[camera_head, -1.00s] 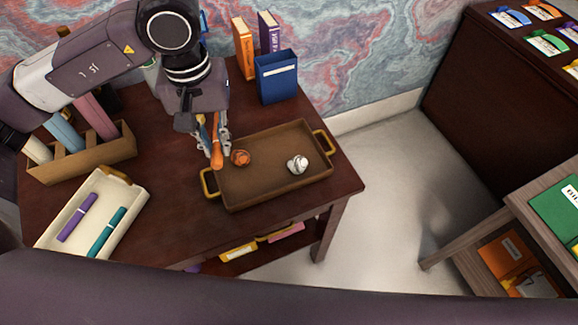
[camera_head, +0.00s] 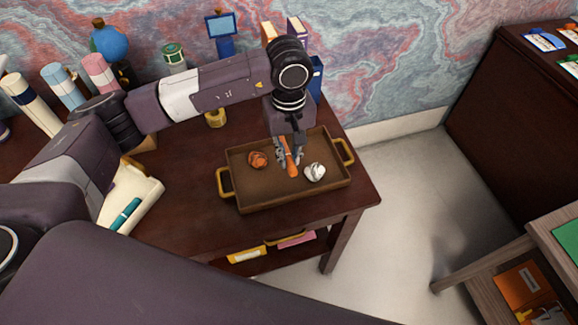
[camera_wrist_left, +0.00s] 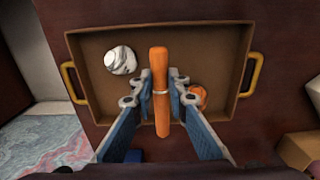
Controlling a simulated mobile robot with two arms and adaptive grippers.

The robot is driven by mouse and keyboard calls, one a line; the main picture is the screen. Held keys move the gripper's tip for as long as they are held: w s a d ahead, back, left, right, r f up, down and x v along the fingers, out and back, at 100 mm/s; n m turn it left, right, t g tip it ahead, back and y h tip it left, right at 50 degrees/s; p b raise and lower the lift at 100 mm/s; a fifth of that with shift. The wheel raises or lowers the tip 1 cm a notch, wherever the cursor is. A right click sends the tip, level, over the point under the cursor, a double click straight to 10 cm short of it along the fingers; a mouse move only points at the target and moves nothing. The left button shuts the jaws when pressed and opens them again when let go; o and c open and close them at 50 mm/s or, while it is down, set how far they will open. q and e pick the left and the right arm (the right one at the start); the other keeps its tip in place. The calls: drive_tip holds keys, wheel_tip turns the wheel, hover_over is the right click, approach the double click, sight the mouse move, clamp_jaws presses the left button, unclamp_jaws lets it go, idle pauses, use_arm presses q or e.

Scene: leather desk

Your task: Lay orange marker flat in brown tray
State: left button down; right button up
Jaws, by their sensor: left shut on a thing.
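The orange marker (camera_head: 291,162) is held between the fingers of my left gripper (camera_head: 287,157), over the middle of the brown tray (camera_head: 260,192). In the left wrist view, the orange marker (camera_wrist_left: 160,62) lies lengthwise across the closed fingers of the gripper (camera_wrist_left: 160,86), with the tray (camera_wrist_left: 220,58) behind it. I cannot tell whether the marker touches the tray floor. An orange crumpled ball (camera_head: 257,160) lies in the tray left of the fingers, and a white crumpled ball (camera_head: 315,172) lies right of them. My right gripper is not in view.
The tray has brass handles (camera_head: 224,182) at its ends and stands near the desk's right end. A cream tray (camera_head: 140,192) with a teal marker (camera_head: 126,214) is at left, partly hidden by my arm. Books and a blue holder (camera_head: 316,78) stand behind.

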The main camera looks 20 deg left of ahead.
sight(289, 178)
use_arm(q)
drive_tip(key=shift+f, duration=0.95)
wheel_tip(289, 178, down, 4)
drive_tip(key=shift+f+p, duration=0.2)
drive_tip(key=shift+p, duration=0.35)
drive_tip(key=shift+f, duration=0.1)
drive_tip(key=shift+f+b, duration=0.1)
drive_tip(key=shift+b, duration=0.2)
drive_tip(key=c, duration=1.9)
unclamp_jaws()
